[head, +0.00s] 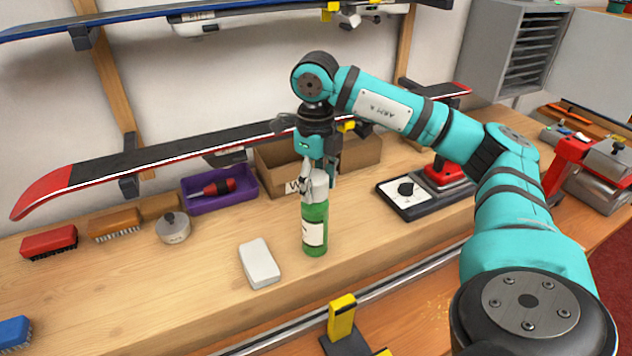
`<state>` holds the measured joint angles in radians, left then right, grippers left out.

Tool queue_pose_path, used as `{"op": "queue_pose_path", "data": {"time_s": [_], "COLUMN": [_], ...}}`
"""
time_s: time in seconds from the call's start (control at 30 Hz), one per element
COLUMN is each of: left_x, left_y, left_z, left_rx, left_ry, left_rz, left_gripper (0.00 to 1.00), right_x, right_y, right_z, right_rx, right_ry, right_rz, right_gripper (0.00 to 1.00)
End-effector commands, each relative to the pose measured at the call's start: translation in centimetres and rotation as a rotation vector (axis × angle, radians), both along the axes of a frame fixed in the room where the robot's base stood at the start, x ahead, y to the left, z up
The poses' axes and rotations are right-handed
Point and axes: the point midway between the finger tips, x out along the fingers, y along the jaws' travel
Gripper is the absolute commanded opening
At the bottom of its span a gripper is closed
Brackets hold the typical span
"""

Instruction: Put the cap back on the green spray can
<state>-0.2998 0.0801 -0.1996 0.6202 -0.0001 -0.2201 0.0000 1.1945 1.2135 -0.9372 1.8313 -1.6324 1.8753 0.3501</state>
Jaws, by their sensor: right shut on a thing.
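The green spray can (315,235) stands upright on the wooden bench, with a pale label on its front. A whitish-grey cap (318,187) is at the top of the can, in line with it; I cannot tell whether it is fully seated. My right gripper (317,180) comes down from above with its fingers on either side of the cap and is shut on it. The fingers partly hide the cap's upper part. My left gripper is not in view.
A white block (259,264) lies left of the can. Behind are a purple tray (219,199) with a red-handled tool, a cardboard box (276,173) and a round tin (173,230). A black-and-white device (407,197) stands right. A metal rail with a yellow clamp (341,319) runs in front.

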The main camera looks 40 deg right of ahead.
Motion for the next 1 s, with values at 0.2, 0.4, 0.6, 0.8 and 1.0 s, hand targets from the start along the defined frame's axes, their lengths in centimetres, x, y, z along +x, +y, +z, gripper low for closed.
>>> {"op": "queue_pose_path", "data": {"time_s": [0.2,0.4,0.6,0.8,1.0], "left_x": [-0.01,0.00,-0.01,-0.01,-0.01], "left_y": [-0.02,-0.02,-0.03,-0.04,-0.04], "left_z": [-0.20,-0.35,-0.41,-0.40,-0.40], "left_rx": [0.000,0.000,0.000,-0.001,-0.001], "left_ry": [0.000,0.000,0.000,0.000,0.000], "left_rz": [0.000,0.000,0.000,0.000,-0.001], "left_gripper": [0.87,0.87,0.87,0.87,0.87], "right_x": [0.01,0.01,0.01,0.01,0.01], "right_y": [0.02,0.02,0.02,0.02,0.02], "right_z": [-0.28,-0.48,-0.56,-0.55,-0.54], "right_rx": [0.000,0.000,0.000,0.000,0.000], "right_ry": [0.000,0.000,0.000,0.000,0.000], "right_rz": [0.001,0.001,0.001,0.000,0.000], "right_gripper": [0.38,0.38,0.38,0.50,0.76]}}
